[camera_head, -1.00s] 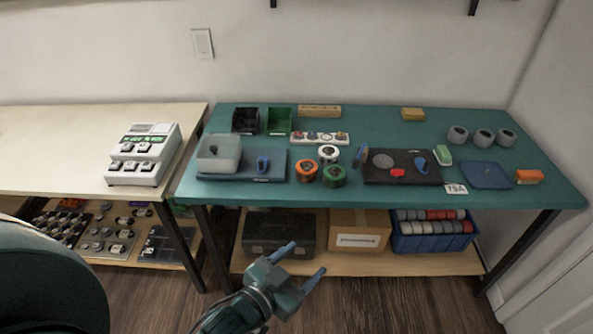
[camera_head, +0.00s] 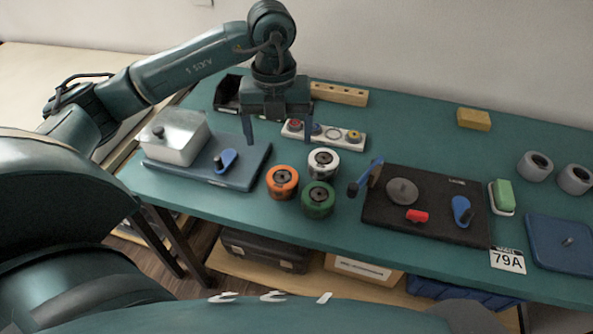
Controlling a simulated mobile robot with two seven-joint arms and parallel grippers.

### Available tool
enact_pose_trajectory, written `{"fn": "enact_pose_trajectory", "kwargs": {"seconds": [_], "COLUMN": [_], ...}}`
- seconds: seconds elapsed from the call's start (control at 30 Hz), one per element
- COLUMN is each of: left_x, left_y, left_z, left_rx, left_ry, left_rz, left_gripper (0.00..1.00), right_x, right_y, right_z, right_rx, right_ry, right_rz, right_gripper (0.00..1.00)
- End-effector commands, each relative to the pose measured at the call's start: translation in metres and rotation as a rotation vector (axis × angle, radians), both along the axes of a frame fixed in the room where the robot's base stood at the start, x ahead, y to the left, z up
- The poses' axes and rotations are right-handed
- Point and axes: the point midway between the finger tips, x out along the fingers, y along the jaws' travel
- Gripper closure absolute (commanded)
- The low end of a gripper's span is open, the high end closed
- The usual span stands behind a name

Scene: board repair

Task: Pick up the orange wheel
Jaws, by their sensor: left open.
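The orange wheel (camera_head: 282,182) has a dark hub and lies on the teal table, left of the green wheel (camera_head: 318,199) and below the white wheel (camera_head: 323,162). My left gripper (camera_head: 280,140) points down, open and empty, with its fingers spread. In the picture it is just above the orange wheel and apart from it. Its arm comes in from the left, over the table. My right gripper is not in view.
A blue base with a grey box (camera_head: 175,137) is to the left. A white strip with small parts (camera_head: 324,135) is behind the wheels. A black board (camera_head: 428,206) with tools is to the right. A yellow block (camera_head: 473,119) is at the back.

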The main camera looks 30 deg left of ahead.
Motion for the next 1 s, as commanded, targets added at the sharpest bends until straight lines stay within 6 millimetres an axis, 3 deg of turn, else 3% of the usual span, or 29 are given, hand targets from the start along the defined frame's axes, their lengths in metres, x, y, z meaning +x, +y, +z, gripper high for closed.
{"fn": "enact_pose_trajectory", "kwargs": {"seconds": [0.4,0.67,1.0], "left_x": [-0.001,-0.001,-0.002], "left_y": [0.003,0.0,-0.005], "left_z": [-0.067,-0.086,-0.128], "left_rx": [0.016,0.013,0.012], "left_ry": [0.001,0.001,-0.001], "left_rz": [0.007,0.004,0.004], "left_gripper": [0.14,0.14,0.14], "right_x": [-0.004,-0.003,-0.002], "right_y": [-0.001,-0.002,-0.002], "right_z": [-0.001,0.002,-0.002], "right_rx": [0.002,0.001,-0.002], "right_ry": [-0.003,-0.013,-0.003], "right_rz": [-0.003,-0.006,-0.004], "right_gripper": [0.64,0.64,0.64]}}
